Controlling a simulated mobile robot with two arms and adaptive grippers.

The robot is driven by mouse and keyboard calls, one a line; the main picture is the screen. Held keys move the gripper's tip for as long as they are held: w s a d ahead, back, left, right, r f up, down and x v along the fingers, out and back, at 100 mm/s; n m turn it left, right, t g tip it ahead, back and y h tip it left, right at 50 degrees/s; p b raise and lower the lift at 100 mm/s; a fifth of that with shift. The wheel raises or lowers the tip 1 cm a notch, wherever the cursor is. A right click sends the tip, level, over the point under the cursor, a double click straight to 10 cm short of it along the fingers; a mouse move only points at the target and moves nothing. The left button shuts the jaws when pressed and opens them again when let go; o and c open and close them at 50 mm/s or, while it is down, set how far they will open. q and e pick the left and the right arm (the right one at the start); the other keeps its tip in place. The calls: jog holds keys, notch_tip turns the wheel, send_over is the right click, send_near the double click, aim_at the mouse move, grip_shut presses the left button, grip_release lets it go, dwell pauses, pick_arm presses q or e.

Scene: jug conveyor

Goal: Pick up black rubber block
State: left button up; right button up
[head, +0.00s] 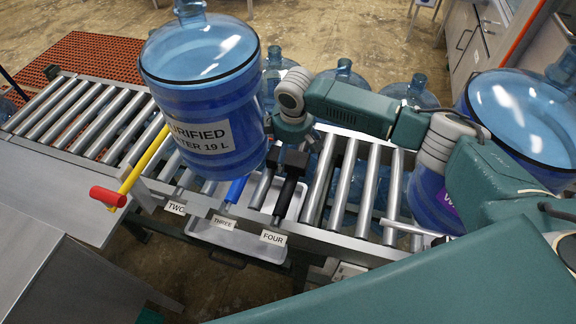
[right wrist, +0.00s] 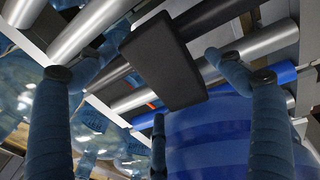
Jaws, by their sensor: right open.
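The black rubber block (right wrist: 162,60) is a dark flat slab in the right wrist view, lying on or against the conveyor rollers beside a black roller. In the head view the block (head: 296,159) shows small and dark, just right of the large blue jug. My right gripper (head: 293,132) is right above it, its fingers mostly hidden by the jug and arm. In the right wrist view the fingers of the right gripper (right wrist: 158,88) are spread around the block, open, with nothing held. My left gripper is not in view.
A large blue water jug (head: 205,95) stands on the rollers close to my right gripper. Another jug (head: 520,120) stands at right. The roller conveyor (head: 335,240) has a blue roller, a black roller and number labels. A red-handled yellow lever (head: 138,170) stands left.

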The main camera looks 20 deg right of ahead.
jog(key=shift+r, duration=0.1)
jog(key=shift+s, duration=0.1)
jog(key=c, duration=1.4)
jog(key=shift+c, duration=0.2)
